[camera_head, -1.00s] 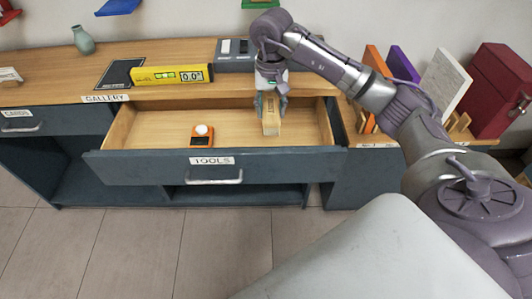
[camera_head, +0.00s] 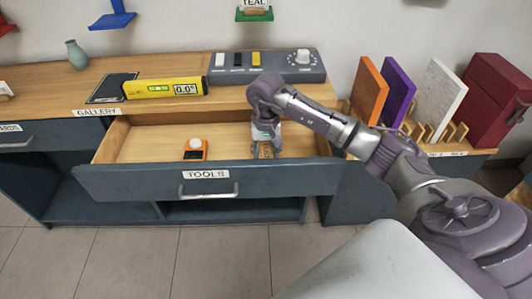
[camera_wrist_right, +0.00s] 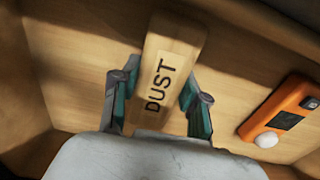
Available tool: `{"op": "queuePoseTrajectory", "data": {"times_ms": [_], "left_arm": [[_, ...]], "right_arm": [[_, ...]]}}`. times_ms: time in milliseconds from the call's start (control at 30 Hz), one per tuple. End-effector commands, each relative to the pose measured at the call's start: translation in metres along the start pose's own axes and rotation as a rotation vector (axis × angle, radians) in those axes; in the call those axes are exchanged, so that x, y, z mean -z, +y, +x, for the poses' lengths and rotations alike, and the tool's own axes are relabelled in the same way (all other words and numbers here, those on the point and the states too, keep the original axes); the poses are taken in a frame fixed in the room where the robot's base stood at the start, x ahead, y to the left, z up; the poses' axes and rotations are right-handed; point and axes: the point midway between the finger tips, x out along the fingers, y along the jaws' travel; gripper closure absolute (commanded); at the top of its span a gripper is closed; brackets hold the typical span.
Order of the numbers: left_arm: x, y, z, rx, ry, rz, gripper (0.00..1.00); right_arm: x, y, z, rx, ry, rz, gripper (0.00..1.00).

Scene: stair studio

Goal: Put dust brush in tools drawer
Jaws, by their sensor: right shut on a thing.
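The tools drawer (camera_head: 112,177) is pulled open, with a TOOLS label and a metal handle on its dark front. My right gripper (camera_head: 266,152) is down inside its right part. It is shut on the wooden dust brush (camera_head: 266,150), whose DUST label reads clearly in the right wrist view (camera_wrist_right: 173,50). There the brush lies between the two green-padded fingers, just over or on the drawer floor; I cannot tell if it touches. Its lower end is hidden by the gripper body. My left gripper is not in view.
An orange device with a white dome (camera_head: 195,150) lies in the drawer left of the brush. A yellow level (camera_head: 165,88) and a grey switch panel (camera_head: 268,66) are on the counter behind. Colored panels (camera_head: 385,88) stand in a rack at right.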

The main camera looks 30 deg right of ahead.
Motion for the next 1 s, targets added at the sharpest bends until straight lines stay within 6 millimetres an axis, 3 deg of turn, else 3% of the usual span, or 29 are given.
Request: {"op": "queuePoseTrajectory", "data": {"times_ms": [400,433,567,1000], "left_arm": [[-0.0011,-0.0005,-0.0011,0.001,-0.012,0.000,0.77],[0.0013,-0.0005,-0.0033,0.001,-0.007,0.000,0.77],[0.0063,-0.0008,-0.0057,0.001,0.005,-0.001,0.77],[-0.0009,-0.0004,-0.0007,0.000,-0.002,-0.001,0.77]], "right_arm": [[0.0006,-0.0001,0.0015,0.001,0.002,0.000,0.83],[0.0005,-0.0001,0.0014,0.001,0.002,0.000,0.52],[0.0005,0.0000,0.0011,0.001,0.002,0.000,0.31],[0.0010,0.0000,-0.0046,0.001,0.003,0.000,0.30]]}}
